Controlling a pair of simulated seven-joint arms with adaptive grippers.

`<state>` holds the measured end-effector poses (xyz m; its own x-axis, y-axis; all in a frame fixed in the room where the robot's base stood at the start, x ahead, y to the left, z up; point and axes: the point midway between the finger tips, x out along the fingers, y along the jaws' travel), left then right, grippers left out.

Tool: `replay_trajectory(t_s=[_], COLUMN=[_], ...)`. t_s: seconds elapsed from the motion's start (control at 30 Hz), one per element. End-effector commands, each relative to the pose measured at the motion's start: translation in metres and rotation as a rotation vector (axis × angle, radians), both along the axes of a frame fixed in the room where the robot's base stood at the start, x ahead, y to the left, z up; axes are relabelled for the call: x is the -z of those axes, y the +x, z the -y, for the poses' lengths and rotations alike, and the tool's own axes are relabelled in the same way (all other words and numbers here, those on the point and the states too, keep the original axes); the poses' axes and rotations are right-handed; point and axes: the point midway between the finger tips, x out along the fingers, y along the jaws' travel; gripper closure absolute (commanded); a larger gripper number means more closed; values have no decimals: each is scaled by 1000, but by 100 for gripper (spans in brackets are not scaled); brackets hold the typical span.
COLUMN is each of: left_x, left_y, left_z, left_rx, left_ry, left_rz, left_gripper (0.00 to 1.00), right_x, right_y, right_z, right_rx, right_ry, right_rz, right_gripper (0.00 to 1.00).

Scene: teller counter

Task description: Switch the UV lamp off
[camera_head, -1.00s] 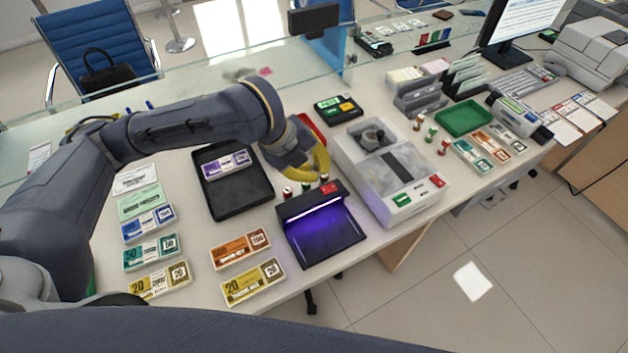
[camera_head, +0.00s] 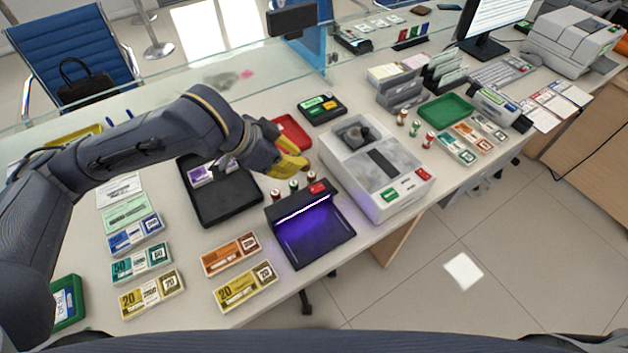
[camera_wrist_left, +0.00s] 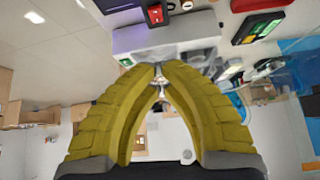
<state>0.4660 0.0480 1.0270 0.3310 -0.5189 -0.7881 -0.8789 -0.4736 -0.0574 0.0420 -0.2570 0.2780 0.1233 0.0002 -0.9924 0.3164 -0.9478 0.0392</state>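The UV lamp (camera_head: 318,248) is a dark unit on the counter, with a bright white tube and a violet glow over its base, so it is lit. A red switch (camera_head: 317,188) sits on its top right corner. My left gripper (camera_head: 297,168) has yellow fingers and is above the counter behind the lamp, apart from the switch. In the left wrist view its fingertips (camera_wrist_left: 159,68) come together with nothing clearly held. That view shows the red switch (camera_wrist_left: 155,13) at the top, with the lamp partly cut off. My right gripper is not in view.
A grey-white counting machine (camera_head: 380,170) stands right of the lamp. Several small rolls (camera_head: 294,186) stand just behind it. A black tray (camera_head: 225,197) and banknote bundles (camera_head: 230,254) lie to its left. A red tray (camera_head: 292,131) is behind the gripper. A glass screen edges the counter.

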Motion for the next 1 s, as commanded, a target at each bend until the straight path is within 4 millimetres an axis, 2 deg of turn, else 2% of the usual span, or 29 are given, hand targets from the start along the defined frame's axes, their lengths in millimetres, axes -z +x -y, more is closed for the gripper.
replay_trajectory(t_s=[0.2,0.67,0.87,1.0], left_x=[0,1,15,34], left_y=[0,0,5,12], left_z=[0,1,11,23], left_rx=[-64,-72,-70,-70], left_ry=[-29,-31,-33,-33], left_rz=[-44,-50,-52,-53], left_gripper=[100,100,100,100], right_x=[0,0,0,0], right_y=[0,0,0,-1], right_z=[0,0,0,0], right_rx=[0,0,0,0], right_ry=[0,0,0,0], right_rz=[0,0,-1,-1], right_gripper=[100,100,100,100])
